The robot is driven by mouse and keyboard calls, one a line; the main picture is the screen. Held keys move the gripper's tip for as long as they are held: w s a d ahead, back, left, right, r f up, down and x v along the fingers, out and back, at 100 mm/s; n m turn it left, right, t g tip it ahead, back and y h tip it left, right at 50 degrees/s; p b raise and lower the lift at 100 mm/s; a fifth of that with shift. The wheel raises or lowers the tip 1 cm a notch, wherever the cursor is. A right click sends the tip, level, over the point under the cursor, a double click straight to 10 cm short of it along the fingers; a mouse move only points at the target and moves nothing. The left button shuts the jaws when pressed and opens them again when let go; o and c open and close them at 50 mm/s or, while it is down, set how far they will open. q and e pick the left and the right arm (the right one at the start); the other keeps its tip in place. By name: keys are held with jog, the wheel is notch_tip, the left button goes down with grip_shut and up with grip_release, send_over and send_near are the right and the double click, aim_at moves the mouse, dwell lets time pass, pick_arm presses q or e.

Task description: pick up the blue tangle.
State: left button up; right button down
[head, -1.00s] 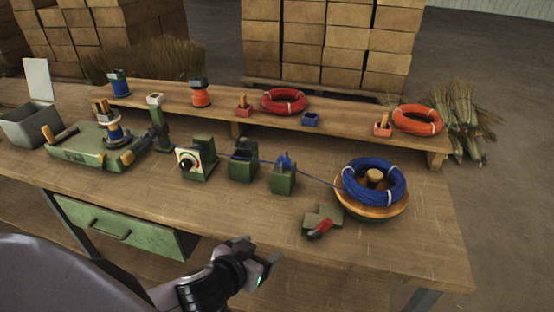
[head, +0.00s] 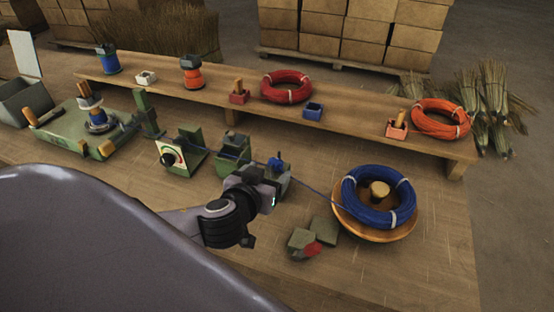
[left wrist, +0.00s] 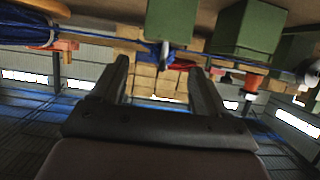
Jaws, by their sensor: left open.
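The blue tangle (head: 275,161) is a small dark blue knot in the blue wire, at the top of the rightmost green guide block (head: 283,168). In the left wrist view the tangle (left wrist: 165,53) shows as a small blue lump beyond and between my fingers. My left gripper (head: 264,190) is just in front of that block in the head view and hides part of it. In the left wrist view my left gripper (left wrist: 157,66) is open, with nothing between its fingers. My right gripper is not in view.
The blue wire runs from the blue coil (head: 350,193) on a round wooden stand through the other green block (head: 234,152). A dial box (head: 169,156) and winder base (head: 70,130) stand left. A green and red tool (head: 302,243) lies in front. The front right table is clear.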

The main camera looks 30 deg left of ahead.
aim_at(271, 167)
pick_arm(q)
jog(key=x, duration=0.3)
jog(key=p+x, duration=0.1)
jog(key=shift+w+a+r, duration=0.25)
jog(key=shift+w, duration=0.1)
jog(key=shift+w+f, duration=0.2)
jog(key=shift+w, duration=0.2)
jog(key=c, duration=1)
